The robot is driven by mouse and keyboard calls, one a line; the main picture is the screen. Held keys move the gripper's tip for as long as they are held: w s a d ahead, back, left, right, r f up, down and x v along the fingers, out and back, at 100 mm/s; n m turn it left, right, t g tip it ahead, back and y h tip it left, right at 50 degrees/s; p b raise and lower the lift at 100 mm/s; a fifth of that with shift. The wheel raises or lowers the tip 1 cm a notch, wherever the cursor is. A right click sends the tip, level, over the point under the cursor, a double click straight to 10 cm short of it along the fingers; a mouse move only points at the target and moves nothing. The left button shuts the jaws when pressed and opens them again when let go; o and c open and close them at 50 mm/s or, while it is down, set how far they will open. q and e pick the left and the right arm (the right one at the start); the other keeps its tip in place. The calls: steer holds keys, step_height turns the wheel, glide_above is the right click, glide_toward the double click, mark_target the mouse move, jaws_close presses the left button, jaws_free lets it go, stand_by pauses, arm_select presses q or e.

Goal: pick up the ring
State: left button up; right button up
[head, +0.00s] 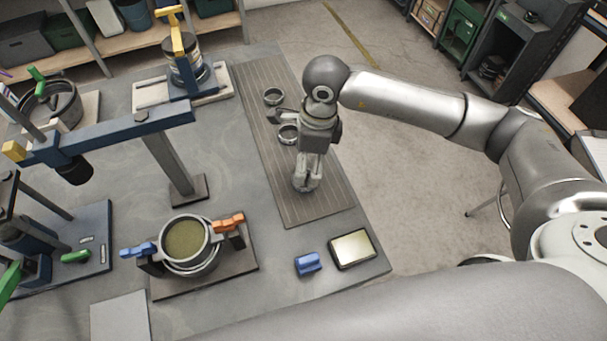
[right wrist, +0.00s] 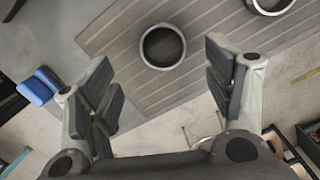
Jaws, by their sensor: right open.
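Two dark metal rings lie on the ribbed mat. The nearer ring (head: 281,140) is partly hidden by my right wrist in the head view. The farther ring (head: 273,91) lies beyond it. My right gripper (head: 307,187) points down above the mat, open and empty. In the right wrist view, one ring (right wrist: 144,47) lies beyond the open fingertips (right wrist: 160,78), roughly centred between them and apart from both. The other ring (right wrist: 252,5) is cut by the top edge there. My left gripper is not in view.
A blue block (head: 308,264) and a shallow tray (head: 371,240) sit at the table's near right corner. A sieve (head: 186,240) in a clamp stand with blue and orange handles stands left of the mat. A blue beam on a post (head: 170,165) rises farther left. The near mat (head: 325,210) is bare.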

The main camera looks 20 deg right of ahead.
mark_target(305, 183)
steer(key=shift+f, duration=0.75)
steer(key=f+p, duration=0.1)
steer(key=f, duration=0.1)
steer(key=f+p, duration=0.1)
steer(key=f, duration=0.1)
steer(key=shift+w+a+f, duration=0.1)
steer(key=shift+w+f, duration=0.1)
steer(key=shift+f+p, duration=0.3)
steer(key=shift+f, duration=0.1)
steer(key=c, duration=1.1)
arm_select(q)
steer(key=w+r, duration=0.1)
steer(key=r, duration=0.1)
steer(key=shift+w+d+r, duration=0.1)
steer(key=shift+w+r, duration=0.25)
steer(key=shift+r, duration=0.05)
arm_select(e)
steer(key=shift+c, duration=0.2)
